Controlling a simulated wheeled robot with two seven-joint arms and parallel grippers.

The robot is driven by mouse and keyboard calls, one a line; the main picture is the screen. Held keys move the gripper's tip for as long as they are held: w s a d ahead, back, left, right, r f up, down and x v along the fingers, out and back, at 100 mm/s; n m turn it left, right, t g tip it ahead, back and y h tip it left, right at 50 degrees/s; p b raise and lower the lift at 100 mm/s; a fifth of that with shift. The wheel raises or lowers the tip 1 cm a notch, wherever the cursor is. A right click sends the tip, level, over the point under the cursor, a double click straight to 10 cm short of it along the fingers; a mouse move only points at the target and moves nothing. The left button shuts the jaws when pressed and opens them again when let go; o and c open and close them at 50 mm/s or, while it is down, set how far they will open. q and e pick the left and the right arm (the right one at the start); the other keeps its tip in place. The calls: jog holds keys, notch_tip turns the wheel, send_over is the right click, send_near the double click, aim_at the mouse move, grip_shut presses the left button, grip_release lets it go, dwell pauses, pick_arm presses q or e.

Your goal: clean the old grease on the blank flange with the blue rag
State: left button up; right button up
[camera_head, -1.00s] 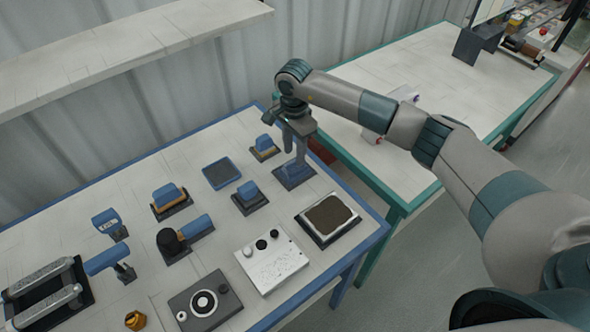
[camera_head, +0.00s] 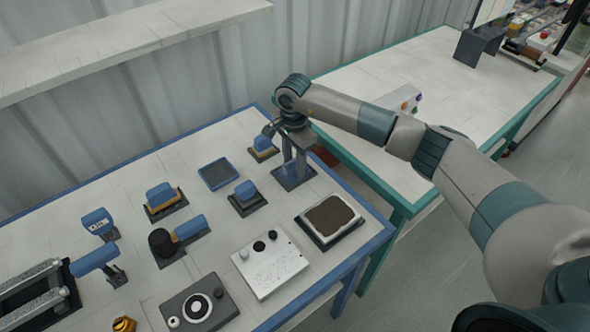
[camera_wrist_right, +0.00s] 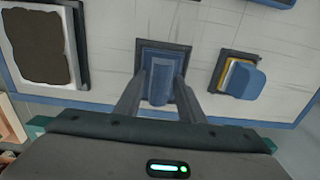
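A blue, folded-looking block stands on a dark square base at the table's back right; it fits the blue rag (camera_wrist_right: 161,82). My right gripper (camera_head: 294,174) points down over it. In the right wrist view its two fingers (camera_wrist_right: 160,90) stand on either side of the block, with a narrow gap seeming to remain. The blank flange is not certain; a dark plate with a white ring (camera_head: 198,306) lies at the front, and a white plate with dark speckles (camera_head: 269,264) and knobs lies behind it. My left gripper is out of view.
A tray with a brown surface (camera_head: 331,216) lies right of the speckled plate. Several blue-topped items, such as a blue-and-yellow block (camera_head: 263,147) and a flat blue pad (camera_head: 218,174), stand on the blue-edged table. A green-edged table (camera_head: 440,75) adjoins on the right.

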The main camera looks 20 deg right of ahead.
aim_at(294, 161)
jog(key=shift+s+f, duration=0.4)
jog(key=shift+f, duration=0.25)
jog(key=c, duration=0.9)
jog(key=shift+r, duration=0.1)
jog(key=shift+w+r+p, duration=0.2)
jog(key=shift+w+r, duration=0.05)
jog(key=shift+r, duration=0.25)
jog(key=shift+w+r+p, duration=0.2)
jog(key=shift+r, duration=0.3)
grip_shut()
jog(key=shift+r, duration=1.2)
jog(key=shift+p, duration=0.35)
